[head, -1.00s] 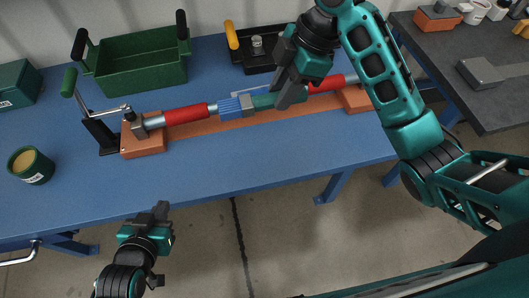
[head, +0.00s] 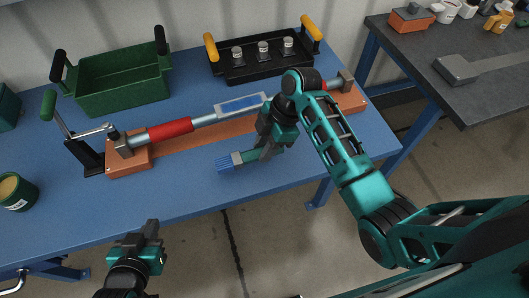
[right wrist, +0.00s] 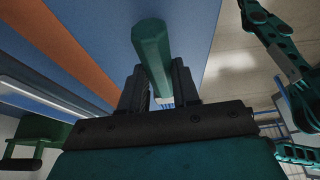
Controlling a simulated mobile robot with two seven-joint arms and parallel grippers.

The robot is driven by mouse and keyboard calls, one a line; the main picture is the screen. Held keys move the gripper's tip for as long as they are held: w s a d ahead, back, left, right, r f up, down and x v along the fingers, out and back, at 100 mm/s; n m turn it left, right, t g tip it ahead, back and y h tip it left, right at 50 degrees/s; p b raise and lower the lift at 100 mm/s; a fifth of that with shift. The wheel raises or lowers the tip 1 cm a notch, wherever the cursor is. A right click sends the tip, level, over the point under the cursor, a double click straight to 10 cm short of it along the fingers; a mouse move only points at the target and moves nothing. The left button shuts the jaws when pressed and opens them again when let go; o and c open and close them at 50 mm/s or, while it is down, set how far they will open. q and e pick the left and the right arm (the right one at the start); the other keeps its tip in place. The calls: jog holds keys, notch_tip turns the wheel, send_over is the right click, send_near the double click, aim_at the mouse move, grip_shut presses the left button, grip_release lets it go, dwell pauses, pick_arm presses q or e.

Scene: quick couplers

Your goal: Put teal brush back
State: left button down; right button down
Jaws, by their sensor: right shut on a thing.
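The teal brush (head: 246,156) has blue bristles and a grey ferrule. My right gripper (head: 266,146) is shut on its handle and holds it at the front side of the orange-based rig, bristles pointing left. The handle (right wrist: 152,50) also shows between the fingers in the right wrist view. I cannot tell whether the brush touches the table. My left gripper (head: 148,232) is in front of the table's front edge, away from everything; its finger gap is not clear.
The orange-based rig (head: 195,140) carries a pipe with red sleeves (head: 170,129) and a green-handled clamp (head: 85,148). Behind it stand a green bin (head: 123,85) and a black tray with small jars (head: 264,65). A pot (head: 16,191) is at left. The blue table's front middle is clear.

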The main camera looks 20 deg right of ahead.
notch_tip(320, 180, down, 4)
jog(key=shift+r, duration=0.2)
jog(key=c, duration=0.8)
grip_release()
jog(key=shift+f, duration=0.15)
jog(key=v, duration=1.3)
jog(key=shift+s+a, duration=0.1)
jog(key=shift+a, duration=0.15)
